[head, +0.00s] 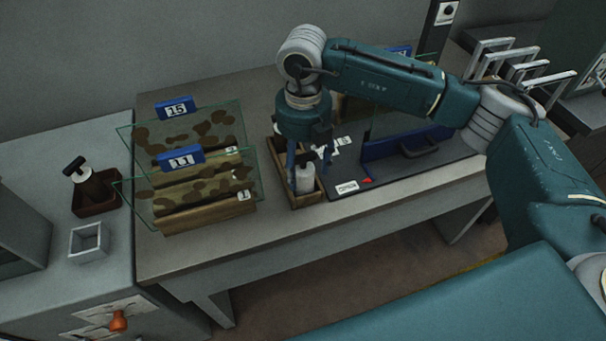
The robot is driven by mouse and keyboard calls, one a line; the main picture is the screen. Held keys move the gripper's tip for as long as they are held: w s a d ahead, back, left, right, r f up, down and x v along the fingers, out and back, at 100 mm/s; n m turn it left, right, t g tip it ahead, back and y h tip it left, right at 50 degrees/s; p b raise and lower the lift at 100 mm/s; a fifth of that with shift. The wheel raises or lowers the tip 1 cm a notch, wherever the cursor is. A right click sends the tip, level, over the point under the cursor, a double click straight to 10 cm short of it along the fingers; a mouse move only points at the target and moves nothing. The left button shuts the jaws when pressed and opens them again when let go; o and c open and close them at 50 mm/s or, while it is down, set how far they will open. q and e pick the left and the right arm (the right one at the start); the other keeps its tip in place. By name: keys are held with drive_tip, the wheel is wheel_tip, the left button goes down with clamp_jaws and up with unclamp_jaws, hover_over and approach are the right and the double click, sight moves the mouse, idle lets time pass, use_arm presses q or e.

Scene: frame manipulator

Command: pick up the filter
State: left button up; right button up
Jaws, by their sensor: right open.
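My right gripper (308,164) points straight down over a narrow wooden box (309,199) near the middle of the table. Its blue fingers are apart. A small white cylinder (305,180) stands in the box, between or just behind the fingers; I cannot tell whether they touch it. No object is clearly marked as the filter. Two glass plates stand tilted in camouflage-patterned holders at the left, with blue tags 15 (176,108) and 11 (180,159). My left gripper is not in view.
Right of the box lies a dark board (410,170) with a blue upright frame (400,146) and handle. A stamp-like tool (76,172) in a brown tray and a small grey square box (89,242) stand on the left cabinet. The table's front strip (240,240) is bare.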

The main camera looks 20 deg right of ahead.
drive_tip(key=shift+f, duration=1.45)
drive_tip(key=c, duration=1.3)
